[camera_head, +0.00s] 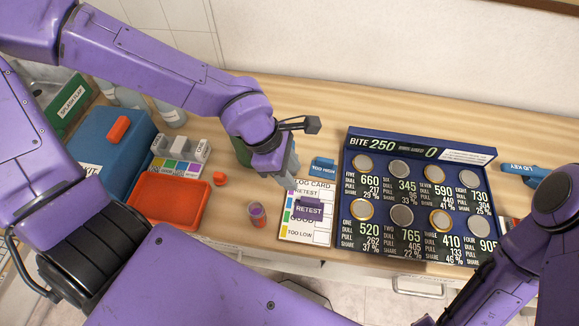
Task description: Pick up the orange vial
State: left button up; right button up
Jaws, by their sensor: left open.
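A small vial (257,214) with orange-red contents stands on the wooden counter near its front edge, between the orange tray and the white card. My left gripper (289,168) hangs above the counter, up and to the right of the vial, near the top of the card. It is open, and I see nothing between its fingers. It is apart from the vial. My right arm comes in at the lower right, but its gripper does not show.
An orange tray (168,207) lies left of the vial, with a small orange cap (220,178) beside it. A white card (307,232) bears a purple RETEST tag (309,210). A dark blue board (384,247) with several discs lies at right. A blue case (112,150) stands at left.

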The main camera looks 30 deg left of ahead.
aim_at(256, 211)
jog(key=k, duration=1)
